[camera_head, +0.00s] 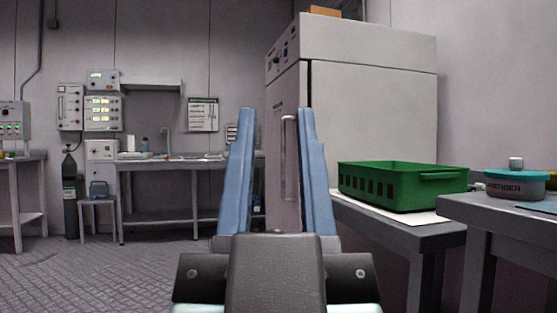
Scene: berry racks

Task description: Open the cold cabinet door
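The cold cabinet (375,95) is a tall pale grey unit right of centre, with a control panel at the top of its narrow front side. Its door (284,97) faces left and looks shut. A vertical bar handle (289,160) on the door shows between my fingers in the picture. My gripper (276,112) has two blue fingers standing wide apart, with nothing held between them. The handle looks farther off than the fingertips; I cannot tell the exact gap. The lower part of the door is hidden behind my gripper.
A green crate (404,195) stands on a bench (400,232) along the cabinet's right side. A nearer table (490,212) holds a round teal-lidded container (516,185). A sink counter (170,161) and a dark gas cylinder (69,195) stand at the back left. The tiled floor (100,275) at left is clear.

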